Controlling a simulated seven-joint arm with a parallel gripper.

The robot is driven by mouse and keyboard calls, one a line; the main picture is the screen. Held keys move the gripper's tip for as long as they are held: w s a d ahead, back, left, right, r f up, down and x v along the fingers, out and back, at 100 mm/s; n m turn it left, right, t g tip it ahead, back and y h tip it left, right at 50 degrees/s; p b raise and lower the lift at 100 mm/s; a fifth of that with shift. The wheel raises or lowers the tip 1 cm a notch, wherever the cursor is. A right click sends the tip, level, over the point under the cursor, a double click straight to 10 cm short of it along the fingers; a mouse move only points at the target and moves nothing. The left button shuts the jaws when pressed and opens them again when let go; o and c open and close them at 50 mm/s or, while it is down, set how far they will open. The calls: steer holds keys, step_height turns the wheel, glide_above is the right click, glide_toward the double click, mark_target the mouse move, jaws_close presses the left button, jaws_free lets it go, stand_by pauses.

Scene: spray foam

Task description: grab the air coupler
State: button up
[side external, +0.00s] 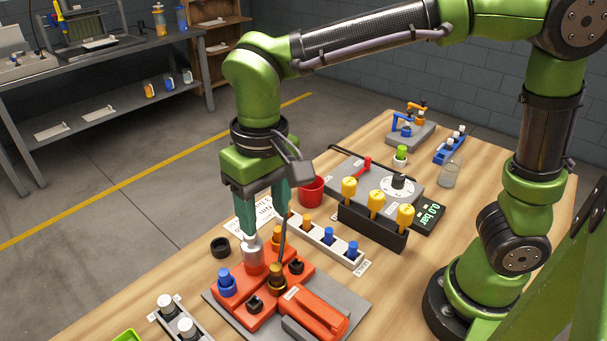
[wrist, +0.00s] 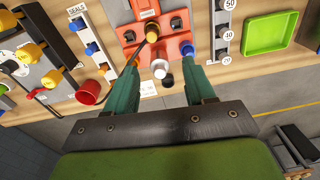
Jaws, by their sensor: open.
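A silver cylindrical fitting (side external: 252,248), which looks like the air coupler, stands upright at a corner of the red fixture (side external: 305,310). It also shows in the wrist view (wrist: 159,69). My gripper (side external: 265,228) points down with its teal fingers apart at the silver fitting. In the wrist view the fitting lies between the fingertips of my gripper (wrist: 160,70), with a gap on each side. Whether a finger touches it cannot be told. A brass fitting (side external: 277,277) with a black hose stands beside it on the fixture, and it shows in the wrist view (wrist: 151,34).
A blue-topped part (side external: 227,282) stands close by on the fixture. A black ring (side external: 220,247) lies on the table beside it. A seals rack (side external: 325,240), a red cup (side external: 311,190) and a black rack with yellow-topped parts (side external: 372,228) stand behind.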

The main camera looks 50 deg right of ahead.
steer(key=r, duration=0.1)
steer(key=m, duration=0.1)
glide_toward(276, 267)
steer(key=f, duration=0.2)
steer(key=a+f, duration=0.1)
steer(key=f, duration=0.2)
steer(key=shift+f, duration=0.25)
steer(key=shift+w+d+f, duration=0.1)
steer(key=shift+d+f, duration=0.05)
steer(key=shift+f, duration=1.15)
steer(key=shift+w+d+f, duration=0.1)
steer(key=shift+d+f, duration=0.1)
steer(key=shift+f, duration=1.15)
jaws_close()
